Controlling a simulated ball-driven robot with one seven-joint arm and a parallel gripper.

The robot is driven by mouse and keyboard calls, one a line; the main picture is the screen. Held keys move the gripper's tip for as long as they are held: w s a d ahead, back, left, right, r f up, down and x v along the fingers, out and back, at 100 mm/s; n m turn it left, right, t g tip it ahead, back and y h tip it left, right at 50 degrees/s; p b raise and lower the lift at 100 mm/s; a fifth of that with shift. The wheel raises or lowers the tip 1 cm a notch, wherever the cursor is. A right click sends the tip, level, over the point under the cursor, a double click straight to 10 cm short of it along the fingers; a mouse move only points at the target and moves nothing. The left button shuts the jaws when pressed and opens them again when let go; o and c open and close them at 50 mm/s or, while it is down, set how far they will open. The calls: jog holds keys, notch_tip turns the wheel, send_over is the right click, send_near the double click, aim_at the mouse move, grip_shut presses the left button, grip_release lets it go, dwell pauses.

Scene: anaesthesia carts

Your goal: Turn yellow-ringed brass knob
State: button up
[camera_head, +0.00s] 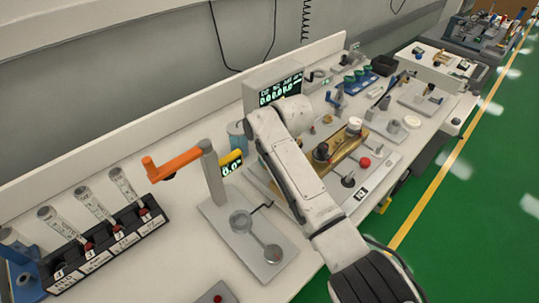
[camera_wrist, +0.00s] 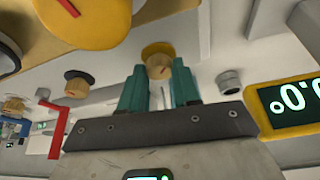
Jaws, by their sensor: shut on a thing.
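In the wrist view, a small brass knob with a yellow ring (camera_wrist: 158,58) and a red mark on its face sits between the tips of my gripper's teal fingers (camera_wrist: 159,74). My gripper is shut on this knob. Its lower part is hidden by the fingers and the gripper body. In the head view my white arm covers the gripper and this knob.
A yellow-framed display (camera_wrist: 290,104) stands at right. A brass block (camera_head: 346,146) and an orange-handled crank (camera_head: 176,163) flank my arm on the bench.

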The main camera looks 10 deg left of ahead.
jog(key=shift+r, duration=0.1)
jog(key=o, duration=1.1)
jog(key=shift+c, duration=0.2)
jog(key=v, duration=1)
jog(key=shift+d+r, duration=0.15)
jog(key=shift+r, duration=0.15)
jog(key=shift+s, duration=0.1)
